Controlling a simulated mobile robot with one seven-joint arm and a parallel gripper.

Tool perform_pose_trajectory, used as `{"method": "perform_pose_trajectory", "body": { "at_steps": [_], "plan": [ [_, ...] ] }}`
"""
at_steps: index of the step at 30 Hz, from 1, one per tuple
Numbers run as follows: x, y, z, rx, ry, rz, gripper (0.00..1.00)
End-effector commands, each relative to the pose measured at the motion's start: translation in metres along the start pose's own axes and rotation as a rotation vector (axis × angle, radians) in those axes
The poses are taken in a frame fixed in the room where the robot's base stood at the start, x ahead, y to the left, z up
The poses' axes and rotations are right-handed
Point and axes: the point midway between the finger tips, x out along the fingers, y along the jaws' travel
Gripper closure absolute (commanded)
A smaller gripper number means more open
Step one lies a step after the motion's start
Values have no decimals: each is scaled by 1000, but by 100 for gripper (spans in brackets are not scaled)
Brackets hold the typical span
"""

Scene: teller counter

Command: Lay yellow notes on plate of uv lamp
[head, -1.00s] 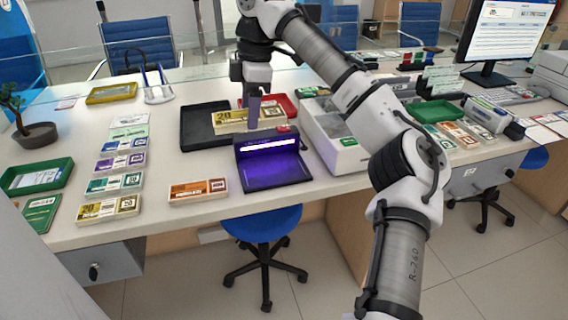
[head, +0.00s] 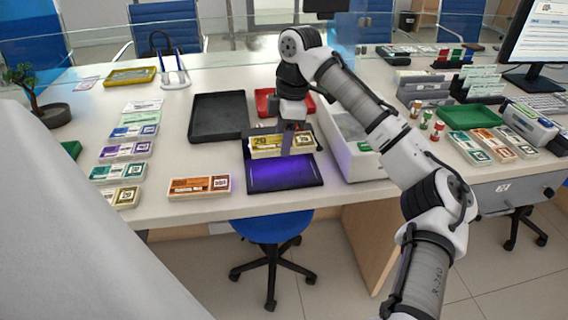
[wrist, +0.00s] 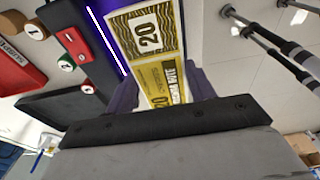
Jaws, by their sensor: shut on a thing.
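The yellow notes (head: 270,146) are a banded bundle marked 20, held in my gripper (head: 290,140) in front of the UV lamp's hood. They also show between the two fingers in the wrist view (wrist: 159,75). The UV lamp's plate (head: 285,176) is dark and glows purple, and the bundle is above its rear part. I cannot tell whether the bundle touches the plate. The lamp's glowing tube (wrist: 105,40) shows left of the notes in the wrist view. The bundle hides most of the hood in the head view.
A black tray (head: 218,118) and a red tray (head: 264,101) stand behind the lamp. A white machine (head: 352,150) stands close on its right. An orange note bundle (head: 200,187) lies to the left, with more bundles beyond it.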

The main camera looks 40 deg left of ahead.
Motion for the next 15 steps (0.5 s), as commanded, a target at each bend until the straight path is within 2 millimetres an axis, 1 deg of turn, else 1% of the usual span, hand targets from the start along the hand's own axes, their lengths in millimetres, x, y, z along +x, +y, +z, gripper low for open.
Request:
{"method": "perform_pose_trajectory", "body": {
  "at_steps": [1, 3, 6, 11, 15],
  "plan": [
    [11, 0, 2, 0, -1, -2, 70],
    [23, 0, 4, 0, -1, -1, 70],
    [32, 0, 5, 0, -1, 0, 70],
    [43, 0, 6, 0, 0, 0, 70],
    [63, 0, 10, 1, 0, -1, 70]
  ]
}}
